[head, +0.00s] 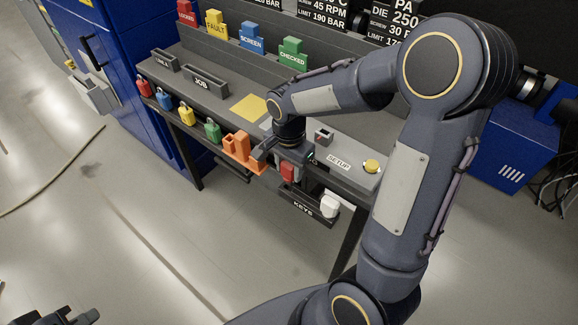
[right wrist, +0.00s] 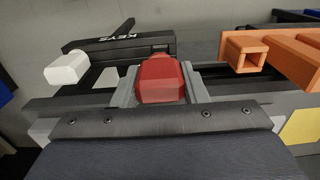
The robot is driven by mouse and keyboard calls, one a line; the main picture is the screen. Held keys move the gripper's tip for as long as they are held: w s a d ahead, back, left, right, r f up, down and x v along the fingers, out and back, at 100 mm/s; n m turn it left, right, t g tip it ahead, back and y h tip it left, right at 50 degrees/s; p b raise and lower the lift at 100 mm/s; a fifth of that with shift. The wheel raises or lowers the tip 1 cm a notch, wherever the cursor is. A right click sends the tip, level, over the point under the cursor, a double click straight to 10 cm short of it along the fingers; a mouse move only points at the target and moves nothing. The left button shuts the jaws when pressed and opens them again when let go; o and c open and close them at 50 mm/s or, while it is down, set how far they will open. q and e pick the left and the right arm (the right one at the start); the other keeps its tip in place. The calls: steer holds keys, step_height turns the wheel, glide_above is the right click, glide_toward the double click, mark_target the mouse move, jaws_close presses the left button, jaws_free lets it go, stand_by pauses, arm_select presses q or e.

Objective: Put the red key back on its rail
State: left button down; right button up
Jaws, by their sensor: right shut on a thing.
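The red key (head: 288,173) is a chunky red block held in my right gripper (head: 287,165). In the right wrist view the red key (right wrist: 160,80) sits between the two grey fingers of my right gripper (right wrist: 160,92). The dark rail marked KEYS (head: 306,207) is low on the bench front, just below and to the right of the held key. The rail also shows beyond the key in the right wrist view (right wrist: 110,43). A white key (head: 330,206) is at the rail's right end. My left gripper (head: 80,317) is only partly visible at the bottom left edge.
An orange bracket (head: 240,148) juts from the bench front just left of my right gripper. Red, blue, yellow and green (head: 212,131) padlock-like pieces hang further left. A yellow button (head: 371,166) is on the bench's right. The floor in front is clear.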

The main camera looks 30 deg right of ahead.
steer(key=shift+f, duration=0.1)
steer(key=shift+f+b, duration=1.7)
steer(key=shift+f, duration=0.35)
steer(key=o, duration=1.2)
steer(key=shift+c, duration=0.2)
steer(key=shift+r, duration=0.1)
step_height(320, 180, up, 8)
steer(key=shift+f+p, duration=0.1)
steer(key=shift+p, duration=0.3)
steer(key=shift+s, duration=0.1)
